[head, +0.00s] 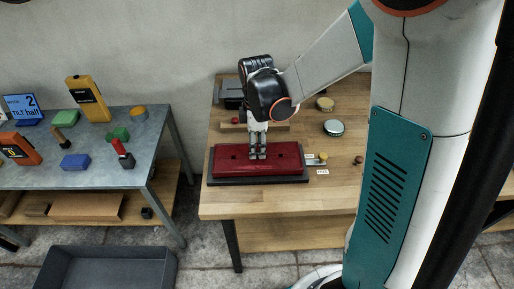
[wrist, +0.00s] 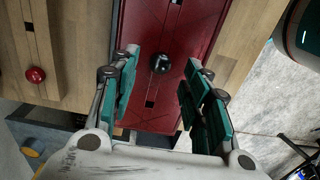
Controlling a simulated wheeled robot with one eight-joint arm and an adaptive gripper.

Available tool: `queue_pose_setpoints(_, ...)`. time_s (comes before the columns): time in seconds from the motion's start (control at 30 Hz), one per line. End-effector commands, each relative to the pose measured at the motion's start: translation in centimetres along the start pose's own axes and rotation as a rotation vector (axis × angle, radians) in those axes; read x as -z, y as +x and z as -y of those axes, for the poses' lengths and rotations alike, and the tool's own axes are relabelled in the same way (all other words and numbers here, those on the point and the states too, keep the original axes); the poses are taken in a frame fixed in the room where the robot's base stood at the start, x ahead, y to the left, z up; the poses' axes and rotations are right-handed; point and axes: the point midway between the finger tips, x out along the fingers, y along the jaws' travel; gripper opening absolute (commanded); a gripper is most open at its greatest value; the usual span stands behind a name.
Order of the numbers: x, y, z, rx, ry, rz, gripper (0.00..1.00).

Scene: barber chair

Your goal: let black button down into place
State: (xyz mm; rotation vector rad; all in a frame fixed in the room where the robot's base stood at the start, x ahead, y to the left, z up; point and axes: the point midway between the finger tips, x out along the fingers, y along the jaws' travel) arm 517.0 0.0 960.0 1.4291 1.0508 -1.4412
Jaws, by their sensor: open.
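The black button (wrist: 160,63) is a small round dark knob on the red panel (wrist: 196,25) in the wrist view. It sits over a thin dark slot line, with a small dark square opening (wrist: 150,103) nearer my gripper. My gripper (wrist: 163,57) is open, with one teal-padded finger on each side of the button and visible gaps between. In the head view my gripper (head: 258,156) points straight down at the middle of the red panel (head: 285,158). The button is hidden behind the fingers there. Whether it is fully seated cannot be told.
The panel rests on a dark base on the wooden table (head: 225,207). A wooden slotted piece with a red knob (wrist: 36,75) lies beside it. A round tin (head: 333,127) and small yellow knob (head: 323,156) are at the right. A metal table (head: 100,178) with several items stands left.

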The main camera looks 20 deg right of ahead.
Motion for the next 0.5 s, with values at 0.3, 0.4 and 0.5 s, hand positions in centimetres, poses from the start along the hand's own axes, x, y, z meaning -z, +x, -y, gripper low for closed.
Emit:
queue_pose_setpoints(0.3, 0.0, -6.2, 0.1, 0.000, 0.000, 0.000, 0.43)
queue_pose_setpoints(0.4, 0.0, -7.7, 0.1, 0.000, 0.000, 0.000, 0.43)
queue_pose_setpoints(0.5, 0.0, -8.7, 0.0, 0.000, 0.000, 0.000, 0.43)
